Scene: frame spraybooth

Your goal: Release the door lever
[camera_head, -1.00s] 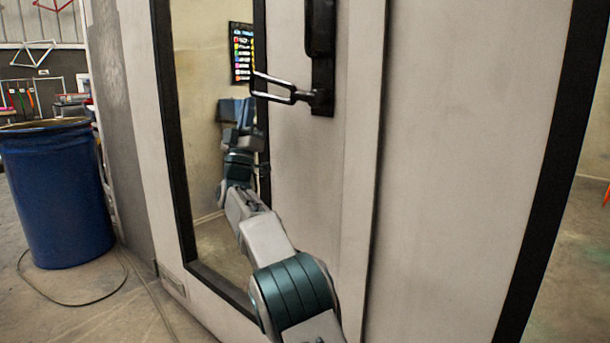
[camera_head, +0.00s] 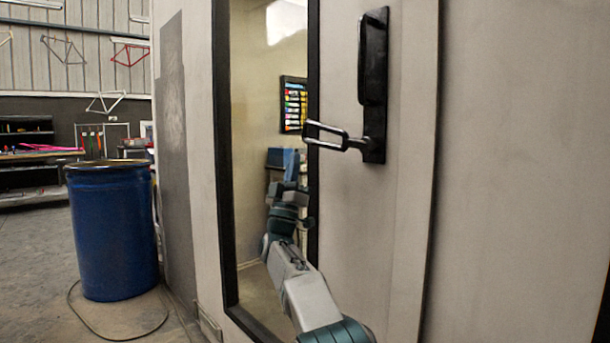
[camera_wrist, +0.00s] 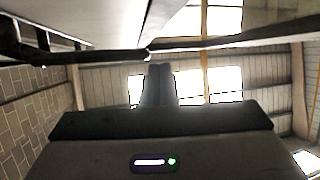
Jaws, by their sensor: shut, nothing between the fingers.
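The door lever (camera_head: 338,137) is a black looped handle that sticks out to the left from a tall black plate (camera_head: 374,85) on the pale booth door (camera_head: 395,215). My arm reaches up from the bottom, and its wrist is below the lever in the head view. My gripper (camera_wrist: 160,85) shows in the wrist view with its dark fingers together, pointing up at the roof. Nothing shows between them. A dark bar crosses the top of the wrist view; I cannot tell what it is. In the head view the fingertips are not clear.
A tall dark-framed window (camera_head: 255,130) is left of the lever, with a colour chart (camera_head: 293,104) visible through it. A blue drum (camera_head: 112,235) stands left of the booth, with a cable (camera_head: 115,338) on the floor. Floor at far left is clear.

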